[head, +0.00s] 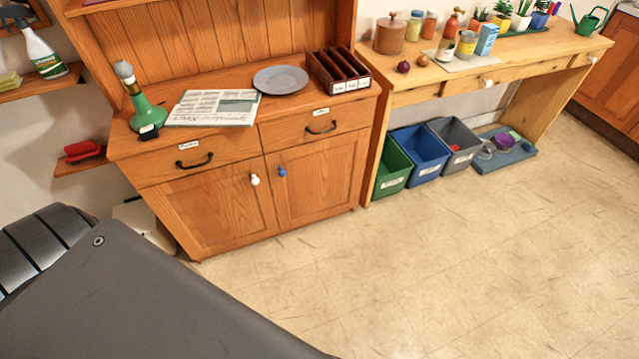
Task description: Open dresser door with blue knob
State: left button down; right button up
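A wooden dresser (240,155) stands at the upper left centre in the head view. It has two lower doors, both shut. The right door (318,185) carries a blue knob (282,171) near its left edge. The left door (212,212) carries a white knob (254,180) near its right edge. Above them are two shut drawers with dark handles and small labels. A large dark grey arm part of mine fills the lower left. Neither gripper shows in the view.
A newspaper (213,108), a grey plate (280,79), a green bottle (143,110) and a dark sorter (338,72) rest on the dresser top. Green (394,165), blue (420,153) and grey (454,145) bins stand right of it. The floor in front is clear.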

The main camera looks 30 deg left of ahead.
aim_at(310, 182)
jog(key=k, duration=1.2)
jog(key=z, duration=0.65)
jog(key=i, duration=1.45)
jog(key=u, duration=0.7)
jog(key=i, duration=0.3)
jog(key=u, duration=0.4)
